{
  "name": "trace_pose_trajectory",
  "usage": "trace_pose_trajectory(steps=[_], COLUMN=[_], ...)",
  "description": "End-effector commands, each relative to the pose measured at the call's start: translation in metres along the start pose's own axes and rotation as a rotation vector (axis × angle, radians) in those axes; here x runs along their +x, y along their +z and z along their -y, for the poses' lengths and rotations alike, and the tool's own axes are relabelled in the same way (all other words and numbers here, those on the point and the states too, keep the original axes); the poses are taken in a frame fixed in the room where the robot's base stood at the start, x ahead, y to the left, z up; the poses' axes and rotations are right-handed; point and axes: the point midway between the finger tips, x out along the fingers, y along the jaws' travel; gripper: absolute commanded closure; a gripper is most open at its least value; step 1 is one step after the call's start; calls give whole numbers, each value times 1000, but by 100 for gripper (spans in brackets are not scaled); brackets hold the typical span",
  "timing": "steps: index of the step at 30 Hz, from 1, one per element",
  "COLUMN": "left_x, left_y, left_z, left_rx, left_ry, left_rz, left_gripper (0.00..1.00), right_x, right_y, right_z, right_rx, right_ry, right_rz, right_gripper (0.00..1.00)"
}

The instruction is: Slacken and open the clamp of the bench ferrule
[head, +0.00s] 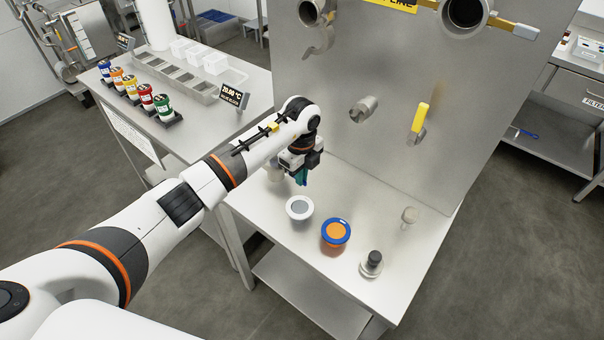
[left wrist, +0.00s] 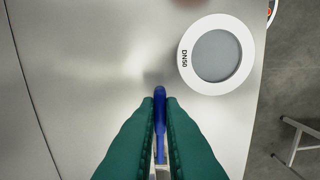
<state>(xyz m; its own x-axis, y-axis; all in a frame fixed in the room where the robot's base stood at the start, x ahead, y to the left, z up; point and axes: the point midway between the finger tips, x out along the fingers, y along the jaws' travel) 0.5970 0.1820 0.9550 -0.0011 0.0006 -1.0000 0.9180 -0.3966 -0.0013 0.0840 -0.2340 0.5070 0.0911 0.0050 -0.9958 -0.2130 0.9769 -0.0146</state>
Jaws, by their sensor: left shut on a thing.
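My left gripper (head: 302,182) is low over the left part of the steel bench (head: 330,292), behind the white ring. In the left wrist view its green fingers (left wrist: 160,110) are shut on a slim blue part (left wrist: 160,103), seen edge-on. A bit of bright metal shows below the blue part, between the fingers. Whether the blue part belongs to the clamp cannot be told. A pale metal fitting (head: 274,171) stands beside the gripper, partly hidden by it. I cannot make out the clamp or say whether it is open. My right gripper is not in view.
A white DN50 ring (head: 299,208) with a grey centre, a blue-rimmed orange disc (head: 336,233), a black-topped metal piece (head: 372,263) and a small fitting (head: 409,215) stand on the bench. A steel panel (head: 385,70) with pipe stubs and a yellow-handled valve (head: 420,118) rises behind.

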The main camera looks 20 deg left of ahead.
Motion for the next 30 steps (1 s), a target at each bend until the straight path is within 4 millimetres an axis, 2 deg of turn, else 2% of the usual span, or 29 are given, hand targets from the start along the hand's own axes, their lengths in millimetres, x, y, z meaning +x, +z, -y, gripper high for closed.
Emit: trace_pose_trajectory(steps=[14, 30], left_x=[1, 2], left_y=[-5, -19], left_z=[18, 37], left_rx=[382, 894], left_ry=[2, 3], left_rz=[-4, -5], left_gripper=[100, 100], right_x=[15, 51], right_y=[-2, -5], right_z=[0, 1], right_rx=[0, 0], right_ry=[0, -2], right_rz=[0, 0], right_gripper=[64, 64])
